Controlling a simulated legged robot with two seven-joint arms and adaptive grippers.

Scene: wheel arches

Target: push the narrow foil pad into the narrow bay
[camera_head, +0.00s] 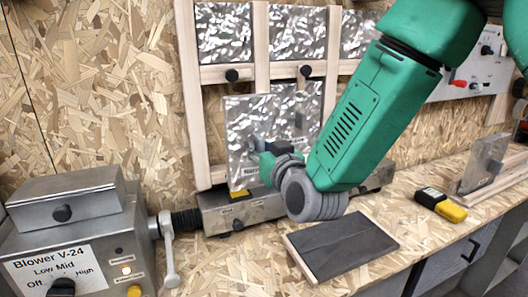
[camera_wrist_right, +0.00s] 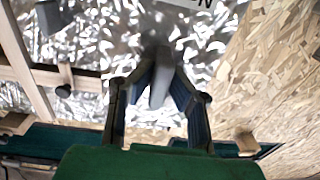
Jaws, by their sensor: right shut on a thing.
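A foil pad (camera_head: 242,130) with crinkled silver facing is held upright in front of the wooden wall frame (camera_head: 190,110). My right gripper (camera_head: 275,160) is shut on the grey handle of this pad. In the right wrist view the handle (camera_wrist_right: 160,85) sits between the two fingers (camera_wrist_right: 160,98), and part of a label with an "N" shows at the top edge. Behind the pad, the lower-left bay shows bare chipboard at its left side. More foil (camera_head: 308,105) shows right of the pad; I cannot tell clearly whether it fills a bay. My left gripper is out of view.
Foil pads (camera_head: 223,32) fill the upper bays. A metal blower box (camera_head: 90,225) stands left, joined by a hose to a metal duct (camera_head: 215,210) below the frame. A dark board (camera_head: 340,245), a yellow-black tool (camera_head: 440,204) and another standing panel (camera_head: 482,165) are on the bench.

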